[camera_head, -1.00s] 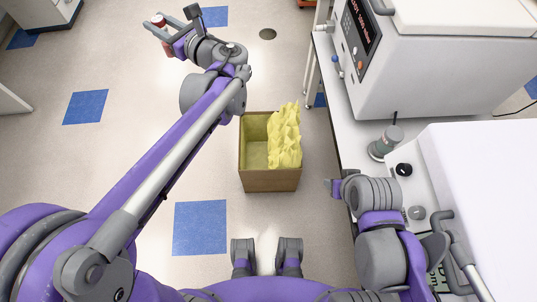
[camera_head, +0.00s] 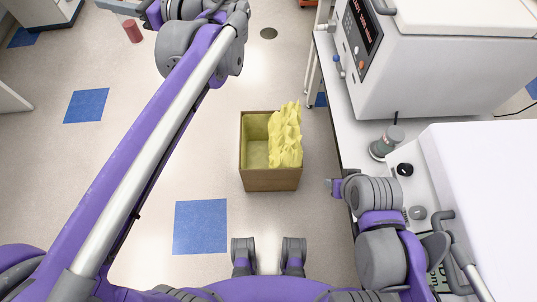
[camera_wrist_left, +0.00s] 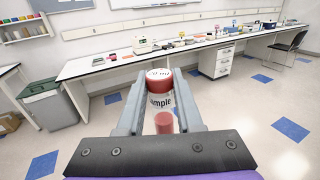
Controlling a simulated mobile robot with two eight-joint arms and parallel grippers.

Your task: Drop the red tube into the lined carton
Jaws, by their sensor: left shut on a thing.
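The red tube, with a red cap and a white label reading "mple", stands between the two fingers in the left wrist view (camera_wrist_left: 160,88). My left gripper (camera_wrist_left: 161,104) is shut on it. In the head view the tube's red lower end (camera_head: 132,31) shows at the top left, above the floor, and the left gripper is partly cut off by the top edge. The lined carton (camera_head: 271,180), a brown open box with a yellow liner (camera_head: 285,137), stands on the floor at centre, well apart from the tube. My right gripper (camera_head: 334,187) is right of the carton; its fingers are unclear.
A white bench (camera_head: 345,103) with large lab machines runs along the right, close to the carton and right arm. A grey-green capped container (camera_head: 384,146) stands on it. The floor around the carton's left is open. The left wrist view shows a long far bench (camera_wrist_left: 130,60).

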